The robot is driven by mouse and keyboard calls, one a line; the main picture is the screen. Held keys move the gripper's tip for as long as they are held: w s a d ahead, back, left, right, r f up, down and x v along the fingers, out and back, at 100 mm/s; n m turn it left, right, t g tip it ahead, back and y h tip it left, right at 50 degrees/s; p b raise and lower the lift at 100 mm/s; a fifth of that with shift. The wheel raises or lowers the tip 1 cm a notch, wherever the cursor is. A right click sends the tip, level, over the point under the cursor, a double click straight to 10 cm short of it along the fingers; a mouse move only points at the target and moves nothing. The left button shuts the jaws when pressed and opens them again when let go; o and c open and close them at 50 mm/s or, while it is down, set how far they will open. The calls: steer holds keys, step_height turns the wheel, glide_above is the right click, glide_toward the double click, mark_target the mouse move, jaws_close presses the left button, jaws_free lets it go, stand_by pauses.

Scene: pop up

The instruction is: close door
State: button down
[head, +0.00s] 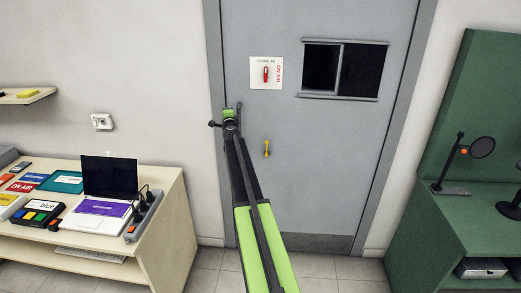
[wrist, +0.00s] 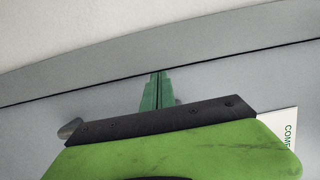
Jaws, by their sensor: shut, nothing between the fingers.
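The grey door (head: 320,190) stands upright in its grey frame (head: 213,60) in the head view and looks nearly flush; I cannot tell if it is fully shut. A small yellow handle (head: 267,149) sits midway on its left half. My gripper (head: 229,114) is raised at the door's left edge. In the wrist view, its green fingers (wrist: 157,76) are together and empty, pointing at a thin dark seam across the grey surface (wrist: 230,90). I cannot tell if the fingertips touch it.
A sign with a red slider (head: 266,73) and a dark sliding window (head: 345,69) are on the door. A desk (head: 165,225) with a laptop (head: 108,180) and boxes stands left. A green booth (head: 480,110) with a microphone stands right. Tiled floor shows between.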

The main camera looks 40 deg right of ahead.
steer(key=s+a, duration=0.7)
steer(key=a, duration=0.1)
steer(key=shift+s+a+r, duration=0.15)
steer(key=shift+s+a, duration=0.2)
steer(key=shift+s, duration=0.05)
